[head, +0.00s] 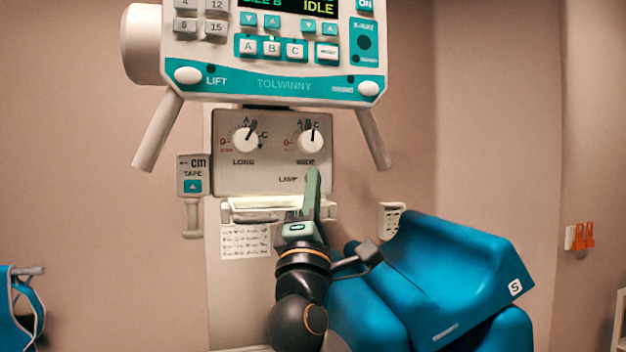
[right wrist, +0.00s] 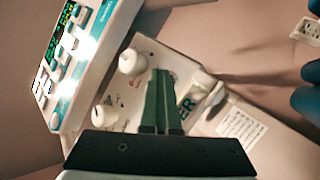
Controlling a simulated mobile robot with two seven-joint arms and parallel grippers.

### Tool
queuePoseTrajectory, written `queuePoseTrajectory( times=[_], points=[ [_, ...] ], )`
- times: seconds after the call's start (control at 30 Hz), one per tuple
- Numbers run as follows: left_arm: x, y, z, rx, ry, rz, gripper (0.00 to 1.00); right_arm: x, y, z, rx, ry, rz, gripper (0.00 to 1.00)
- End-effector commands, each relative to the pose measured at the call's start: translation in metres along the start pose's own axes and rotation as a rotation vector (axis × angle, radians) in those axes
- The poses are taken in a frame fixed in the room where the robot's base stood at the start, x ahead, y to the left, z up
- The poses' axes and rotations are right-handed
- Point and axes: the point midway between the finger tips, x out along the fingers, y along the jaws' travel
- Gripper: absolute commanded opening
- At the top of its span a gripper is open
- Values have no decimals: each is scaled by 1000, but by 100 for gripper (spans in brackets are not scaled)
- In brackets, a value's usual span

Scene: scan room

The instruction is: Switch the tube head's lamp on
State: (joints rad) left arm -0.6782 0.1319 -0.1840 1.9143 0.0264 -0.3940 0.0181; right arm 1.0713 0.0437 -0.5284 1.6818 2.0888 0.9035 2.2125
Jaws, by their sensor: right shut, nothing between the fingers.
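The tube head's control panel (head: 275,85) reads IDLE and has two grey handles. Below it the pale collimator box (head: 272,178) carries the LONG knob (head: 245,139) and a second knob (head: 311,139). In the right wrist view the shut fingers (right wrist: 161,75) point towards the box face, near the knobs. My left gripper is not in view.
A blue padded chair (head: 440,275) stands at the right, close to my right arm. A tape unit (head: 192,175) hangs left of the box. A pale rail (head: 265,208) and a handwritten note (head: 245,241) are below it. An orange wall fitting (head: 582,236) is far right.

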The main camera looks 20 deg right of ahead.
Motion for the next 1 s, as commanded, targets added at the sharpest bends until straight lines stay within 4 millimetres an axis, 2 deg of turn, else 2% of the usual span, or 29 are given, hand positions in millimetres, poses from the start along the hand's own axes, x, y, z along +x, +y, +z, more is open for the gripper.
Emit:
queuePoseTrajectory(
  times=[0.43, 1.0],
  points=[
    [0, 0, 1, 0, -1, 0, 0, -7, 2, 3, 2, 1, -3, 0],
    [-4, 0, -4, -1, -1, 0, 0, -44, 30, 30, 3, 1, -2, 0]
  ],
)
